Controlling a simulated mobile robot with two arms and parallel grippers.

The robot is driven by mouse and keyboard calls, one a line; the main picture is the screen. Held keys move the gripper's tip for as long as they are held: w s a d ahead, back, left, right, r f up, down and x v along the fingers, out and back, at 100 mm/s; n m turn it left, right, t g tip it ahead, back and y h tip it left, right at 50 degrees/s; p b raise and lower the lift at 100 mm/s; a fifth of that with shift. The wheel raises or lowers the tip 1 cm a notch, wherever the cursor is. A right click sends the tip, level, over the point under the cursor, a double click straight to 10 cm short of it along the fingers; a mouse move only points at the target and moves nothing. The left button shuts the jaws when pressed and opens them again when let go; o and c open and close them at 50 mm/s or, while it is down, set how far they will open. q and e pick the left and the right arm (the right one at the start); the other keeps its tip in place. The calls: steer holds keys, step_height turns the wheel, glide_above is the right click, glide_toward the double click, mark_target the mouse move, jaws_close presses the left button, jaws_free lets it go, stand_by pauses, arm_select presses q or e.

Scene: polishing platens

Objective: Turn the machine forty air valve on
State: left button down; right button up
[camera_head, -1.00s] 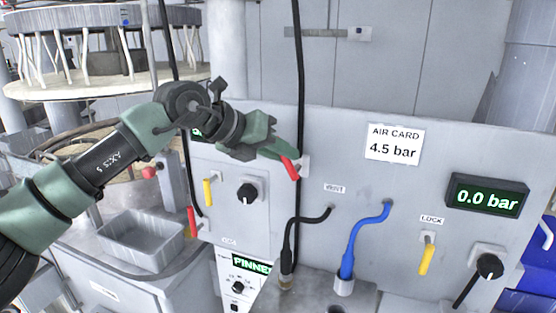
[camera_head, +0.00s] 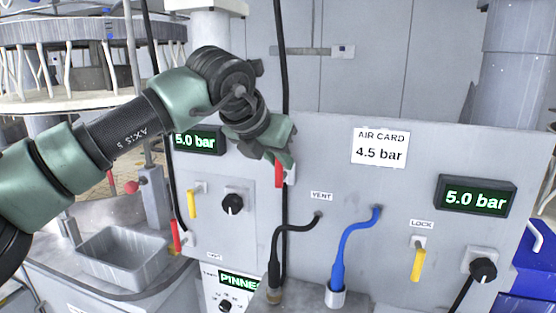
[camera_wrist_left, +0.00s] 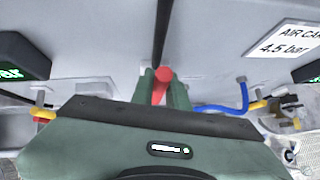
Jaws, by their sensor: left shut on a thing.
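A red valve lever (camera_head: 279,174) sits on the grey panel (camera_head: 330,150) beside a black vertical hose, and now hangs nearly straight down. My left gripper (camera_head: 284,158) is shut on this lever from above. In the left wrist view the red lever (camera_wrist_left: 162,84) shows between the two green fingers. The right display (camera_head: 477,197) reads 5.0 bar. The left display (camera_head: 195,141) also reads 5.0 bar, partly covered by my arm. No label for the gripped valve is legible. My right gripper is not seen.
An AIR CARD 4.5 bar sign (camera_head: 380,148) is on the panel. Yellow levers hang at the LOCK label (camera_head: 421,224) and at the left. Another red lever (camera_head: 176,236) is lower left. Black and blue hoses (camera_head: 340,250) stand out in front.

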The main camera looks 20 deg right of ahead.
arm_select(q)
steer(key=shift+f, duration=0.2)
steer(key=c, duration=1.4)
jaws_free()
steer(key=shift+r, duration=0.1)
steer(key=shift+s+a+r+b, duration=0.25)
steer(key=shift+r+b, duration=0.05)
steer(key=shift+b, duration=0.05)
steer(key=b+v, duration=0.2)
steer(key=v, duration=0.5)
steer(key=shift+f, duration=0.1)
